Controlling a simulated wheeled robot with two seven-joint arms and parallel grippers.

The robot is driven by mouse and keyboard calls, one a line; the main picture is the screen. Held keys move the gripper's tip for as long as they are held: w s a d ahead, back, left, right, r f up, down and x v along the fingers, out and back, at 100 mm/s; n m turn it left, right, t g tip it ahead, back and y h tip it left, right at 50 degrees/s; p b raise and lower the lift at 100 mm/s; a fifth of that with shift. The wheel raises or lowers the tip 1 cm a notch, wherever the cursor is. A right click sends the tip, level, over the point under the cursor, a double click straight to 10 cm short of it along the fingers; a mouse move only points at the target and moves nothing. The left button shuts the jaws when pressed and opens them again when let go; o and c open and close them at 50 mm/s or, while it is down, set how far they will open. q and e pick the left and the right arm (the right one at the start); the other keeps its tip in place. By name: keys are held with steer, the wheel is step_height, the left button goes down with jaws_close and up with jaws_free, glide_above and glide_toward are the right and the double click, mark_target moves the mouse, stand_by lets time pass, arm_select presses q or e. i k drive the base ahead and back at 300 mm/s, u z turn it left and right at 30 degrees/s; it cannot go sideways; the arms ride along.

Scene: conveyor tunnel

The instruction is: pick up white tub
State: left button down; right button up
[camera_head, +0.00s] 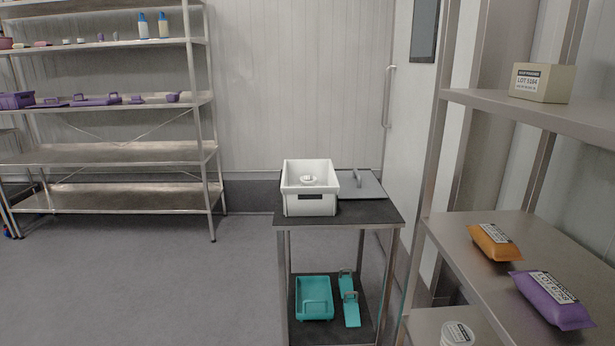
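A white rectangular tub (310,207) with a dark label patch on its front stands upright on the dark top of a small cart (380,212). A small white round item (308,180) lies inside it. A second white container, round with a printed lid (457,333), stands on the lower right shelf, cut off by the bottom edge of the view. I cannot tell from the picture alone which of the two the task names. Neither of my grippers is in view.
A grey flat piece with a handle (358,185) lies beside the tub. Teal items (314,298) sit on the cart's lower level. The right rack holds a box (542,82), an orange packet (494,242) and a purple packet (552,299). Floor (150,285) left of the cart is clear.

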mark_target(306, 181)
steer(key=u, duration=0.9)
steer(key=i, duration=1.65)
steer(key=u, duration=0.25)
steer(key=i, duration=1.8)
steer(key=z, duration=1)
